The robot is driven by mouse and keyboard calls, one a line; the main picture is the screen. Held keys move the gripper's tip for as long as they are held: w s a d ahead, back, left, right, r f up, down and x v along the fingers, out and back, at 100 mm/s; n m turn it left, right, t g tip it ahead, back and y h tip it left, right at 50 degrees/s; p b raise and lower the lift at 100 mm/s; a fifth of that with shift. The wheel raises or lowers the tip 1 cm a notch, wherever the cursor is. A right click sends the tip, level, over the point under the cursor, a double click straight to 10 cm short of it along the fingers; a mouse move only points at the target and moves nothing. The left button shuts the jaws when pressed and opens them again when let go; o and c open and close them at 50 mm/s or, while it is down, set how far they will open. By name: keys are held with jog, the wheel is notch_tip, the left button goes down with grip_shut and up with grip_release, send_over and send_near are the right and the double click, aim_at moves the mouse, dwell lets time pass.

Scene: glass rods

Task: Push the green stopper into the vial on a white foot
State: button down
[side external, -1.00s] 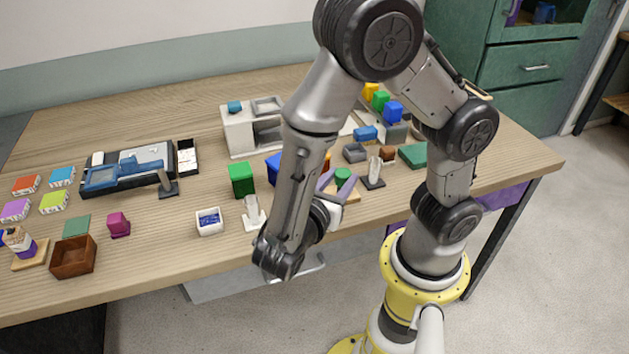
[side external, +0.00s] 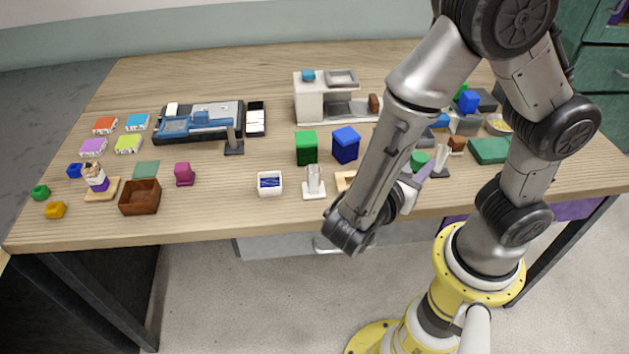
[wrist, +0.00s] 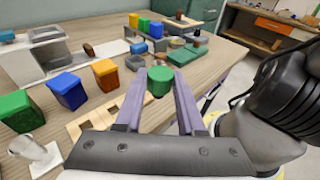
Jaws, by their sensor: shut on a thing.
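The green stopper (wrist: 159,81) is a short dark-green cylinder between the tips of my gripper's purple fingers in the wrist view. My gripper (side external: 424,167) is shut on it, and the stopper also shows in the side view (side external: 419,159). I cannot tell how high it is held. The vial on a white foot (side external: 314,181) stands upright near the table's front edge, left of my gripper in the side view. It also shows in the wrist view (wrist: 36,152) at lower left, apart from the stopper. My forearm hides part of the space between them in the side view.
A wooden board with holes (wrist: 87,126) lies between my gripper and the vial. A white tray (side external: 270,183) is left of the vial. Another vial on a dark foot (side external: 440,160) stands beside my gripper.

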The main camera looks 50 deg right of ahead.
dwell(0.3)
send_over(309, 166)
jog(key=s+a, duration=0.1)
jog(key=a, duration=0.1)
jog(key=shift+s+d+f, duration=0.15)
jog(key=shift+f, duration=3)
jog(key=shift+f, duration=0.6)
jog(key=c, duration=0.8)
grip_release()
